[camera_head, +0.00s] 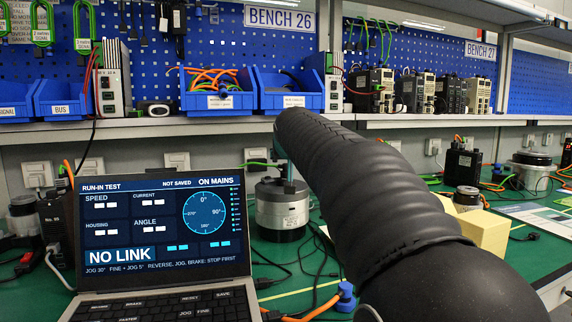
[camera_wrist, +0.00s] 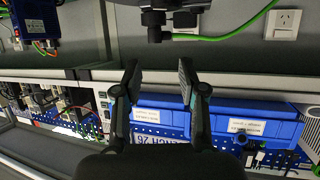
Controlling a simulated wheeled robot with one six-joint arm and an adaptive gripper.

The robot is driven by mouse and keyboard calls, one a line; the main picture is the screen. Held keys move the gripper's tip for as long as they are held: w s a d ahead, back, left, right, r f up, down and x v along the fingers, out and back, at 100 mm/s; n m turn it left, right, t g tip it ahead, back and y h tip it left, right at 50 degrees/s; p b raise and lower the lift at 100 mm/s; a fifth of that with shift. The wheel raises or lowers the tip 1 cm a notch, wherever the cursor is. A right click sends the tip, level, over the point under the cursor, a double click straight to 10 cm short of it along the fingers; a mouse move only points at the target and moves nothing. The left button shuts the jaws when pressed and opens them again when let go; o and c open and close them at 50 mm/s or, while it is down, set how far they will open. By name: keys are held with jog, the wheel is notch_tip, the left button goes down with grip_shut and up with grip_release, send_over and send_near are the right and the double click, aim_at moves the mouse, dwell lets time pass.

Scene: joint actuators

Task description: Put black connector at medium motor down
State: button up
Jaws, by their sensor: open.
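The medium motor, a silver cylinder with a dark top (camera_head: 283,215), stands on the green bench right of the laptop. My arm hides part of its top. In the wrist view, which looks upside down, a small black connector (camera_wrist: 154,18) shows at the top edge by a dark rounded body. A black plug on a green cable (camera_wrist: 182,36) is beside it; whether they join is unclear. My gripper (camera_wrist: 158,64) is open, with nothing between its fingers, and its tips point toward the connector but stand apart from it. In the head view, my gripper is mostly hidden behind my arm.
A laptop (camera_head: 157,215) reading NO LINK stands at the left. Blue bins (camera_head: 289,94) and drive units sit on the shelf behind. A blue connector (camera_head: 346,296) and loose cables lie in front of the motor.

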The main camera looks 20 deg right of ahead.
jog(key=v, duration=0.6)
jog(key=shift+s+d, duration=0.1)
dwell(0.3)
